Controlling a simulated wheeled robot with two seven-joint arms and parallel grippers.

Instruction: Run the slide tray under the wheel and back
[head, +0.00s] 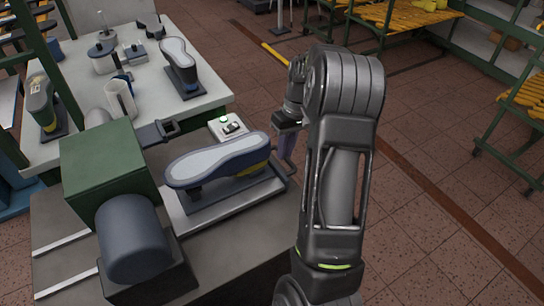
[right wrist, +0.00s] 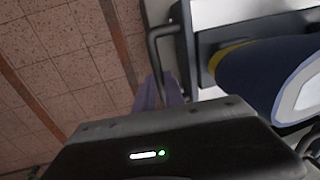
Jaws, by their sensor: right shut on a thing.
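The slide tray (head: 240,203) is a flat pale plate on the grey bench, right of the green machine housing (head: 108,160). A blue shoe last (head: 222,163) with a pale sole facing up sits on it; it also shows in the right wrist view (right wrist: 262,80). A blue-grey cylinder (head: 133,240) stands at the housing's front; I cannot tell whether it is the wheel. My right gripper (head: 288,150) is at the tray's right end, partly behind my arm. In the right wrist view its fingers (right wrist: 162,92) are shut on the tray's dark bar handle (right wrist: 153,48). My left gripper is out of view.
A small box with a green light (head: 228,128) stands behind the tray. A white table (head: 195,105) with several lasts, a mug (head: 121,100) and tools lies at the back left. Tiled floor is clear on the right, before racks with yellow slats (head: 415,17).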

